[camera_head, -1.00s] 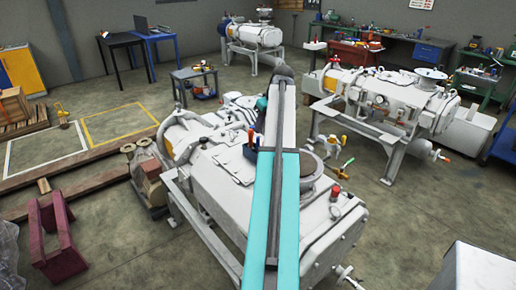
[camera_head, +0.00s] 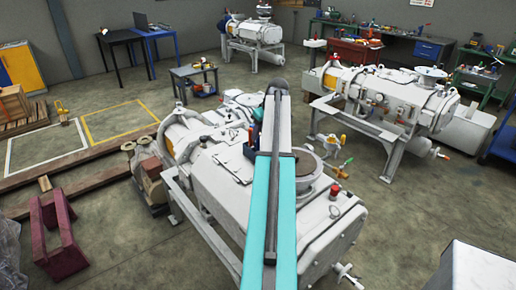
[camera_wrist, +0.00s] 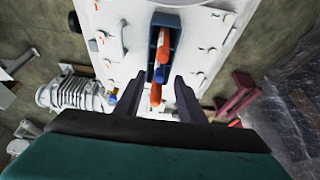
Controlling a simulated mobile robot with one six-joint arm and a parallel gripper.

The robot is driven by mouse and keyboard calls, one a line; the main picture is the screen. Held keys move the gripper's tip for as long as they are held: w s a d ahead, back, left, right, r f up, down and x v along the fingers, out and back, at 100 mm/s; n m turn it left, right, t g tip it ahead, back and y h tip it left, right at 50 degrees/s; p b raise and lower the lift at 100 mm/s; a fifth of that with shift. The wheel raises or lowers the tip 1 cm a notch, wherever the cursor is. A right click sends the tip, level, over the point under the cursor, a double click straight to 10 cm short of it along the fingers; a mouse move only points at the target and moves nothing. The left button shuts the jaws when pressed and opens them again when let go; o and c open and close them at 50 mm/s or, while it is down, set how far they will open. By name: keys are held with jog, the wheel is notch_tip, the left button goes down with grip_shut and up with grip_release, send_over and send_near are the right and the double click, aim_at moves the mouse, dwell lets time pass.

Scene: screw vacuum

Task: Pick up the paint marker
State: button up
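In the wrist view a blue holder (camera_wrist: 158,22) stands on the white machine, with an orange-red marker-like item (camera_wrist: 163,45) upright in it. Another orange item (camera_wrist: 155,94) shows nearer the camera, between the fingers. I cannot tell which of them is the paint marker. My gripper (camera_wrist: 158,76) is open, its two dark fingers on either side of these items, with gaps and no clear contact. In the head view the blue holder (camera_head: 250,152) sits on the machine left of my arm, which hides most of the gripper.
The white vacuum machine (camera_head: 220,170) lies under my arm, with a round flange (camera_head: 305,165) and a red-capped fitting (camera_head: 335,192) on top. A second machine (camera_head: 385,95) stands to the right.

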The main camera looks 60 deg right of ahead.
aim_at(259, 137)
jog(key=shift+p+x, duration=1.25)
jog(key=shift+x, duration=1.25)
grip_shut()
